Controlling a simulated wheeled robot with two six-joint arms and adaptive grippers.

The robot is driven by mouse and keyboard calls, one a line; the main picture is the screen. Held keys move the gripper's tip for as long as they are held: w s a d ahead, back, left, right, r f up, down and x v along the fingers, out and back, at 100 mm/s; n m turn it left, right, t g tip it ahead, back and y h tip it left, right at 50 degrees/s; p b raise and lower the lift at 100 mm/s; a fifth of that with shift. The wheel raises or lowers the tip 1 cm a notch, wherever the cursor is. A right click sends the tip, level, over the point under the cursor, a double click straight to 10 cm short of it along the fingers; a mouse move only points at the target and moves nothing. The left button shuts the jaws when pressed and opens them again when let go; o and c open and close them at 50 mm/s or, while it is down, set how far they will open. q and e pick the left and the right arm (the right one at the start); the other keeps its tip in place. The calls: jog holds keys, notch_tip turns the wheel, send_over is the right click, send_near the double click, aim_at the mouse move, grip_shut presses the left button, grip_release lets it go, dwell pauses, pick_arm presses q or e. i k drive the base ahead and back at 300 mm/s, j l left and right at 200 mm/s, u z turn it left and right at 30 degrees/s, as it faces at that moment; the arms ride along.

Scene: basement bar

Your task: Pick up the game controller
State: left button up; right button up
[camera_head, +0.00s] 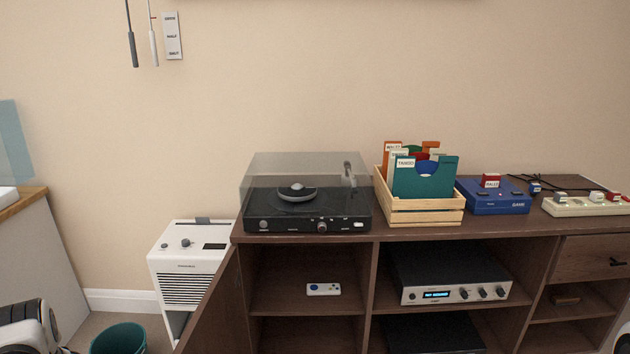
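A small white controller (323,289) with a blue mark at its left end lies on the shelf of the open left compartment of the brown cabinet (400,237). It is the thing that looks most like the game controller. Nothing covers it. The cabinet's left door (212,305) stands open toward me. Neither of my grippers shows; only pale rounded parts, which look like my arms, show at the lower left and lower right edges.
A turntable (306,195), a wooden record crate (420,210), a blue game console (493,198) and a pale power strip (588,206) stand on the cabinet. A white appliance (186,262) and a teal bin (119,338) stand left.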

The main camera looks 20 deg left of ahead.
aim_at(312, 289)
jog(key=k+j, duration=0.1)
jog(key=j, duration=0.4)
jog(key=k+j, duration=0.1)
jog(key=j, duration=0.85)
jog(key=k, duration=0.05)
